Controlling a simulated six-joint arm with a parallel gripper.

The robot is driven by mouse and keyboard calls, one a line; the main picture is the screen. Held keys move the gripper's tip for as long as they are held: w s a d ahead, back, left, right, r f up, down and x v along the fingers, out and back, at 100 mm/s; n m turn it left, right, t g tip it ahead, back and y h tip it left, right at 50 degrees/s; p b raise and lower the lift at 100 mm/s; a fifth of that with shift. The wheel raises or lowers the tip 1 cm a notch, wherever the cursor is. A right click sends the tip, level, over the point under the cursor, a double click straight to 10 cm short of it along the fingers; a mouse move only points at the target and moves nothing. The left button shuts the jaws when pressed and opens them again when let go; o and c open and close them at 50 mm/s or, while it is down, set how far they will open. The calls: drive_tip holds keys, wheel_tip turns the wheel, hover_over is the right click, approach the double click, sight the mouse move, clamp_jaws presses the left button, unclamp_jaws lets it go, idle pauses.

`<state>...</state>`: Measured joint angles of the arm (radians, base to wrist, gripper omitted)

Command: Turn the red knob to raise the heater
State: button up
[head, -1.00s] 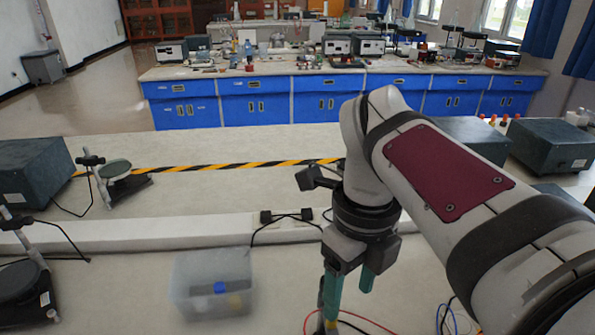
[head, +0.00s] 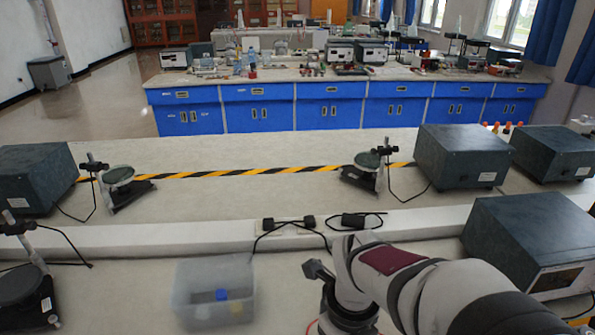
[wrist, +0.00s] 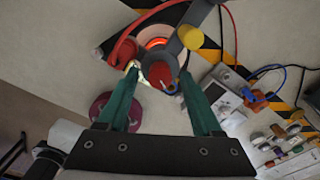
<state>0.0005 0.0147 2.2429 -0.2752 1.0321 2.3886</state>
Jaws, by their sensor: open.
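In the wrist view, my gripper (wrist: 160,80) is open, with its two green fingers spread apart. A red knob (wrist: 160,73) on a dark grey round part shows between the fingertips. I cannot tell whether either finger touches it. Just beyond it is the heater (wrist: 152,42), with a glowing orange centre, partly covered by the grey part. A second red rounded piece (wrist: 122,52) lies left of the heater, and a yellow cap (wrist: 188,37) lies to its right. In the head view my arm covers this area, and the gripper and knob are out of sight.
In the wrist view, a grey meter box (wrist: 228,95) with leads stands to the right, and a dark red disc (wrist: 110,108) lies left of the fingers. In the head view, a clear bin (head: 214,290) stands left of my arm and a grey box (head: 530,240) right.

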clamp_jaws()
drive_tip(key=shift+n, duration=0.3)
drive_tip(key=n, duration=0.5)
drive_tip(key=shift+n, duration=0.3)
drive_tip(key=n, duration=0.5)
drive_tip(key=shift+n, duration=0.3)
drive_tip(key=n, duration=1.1)
drive_tip(key=shift+n, duration=0.4)
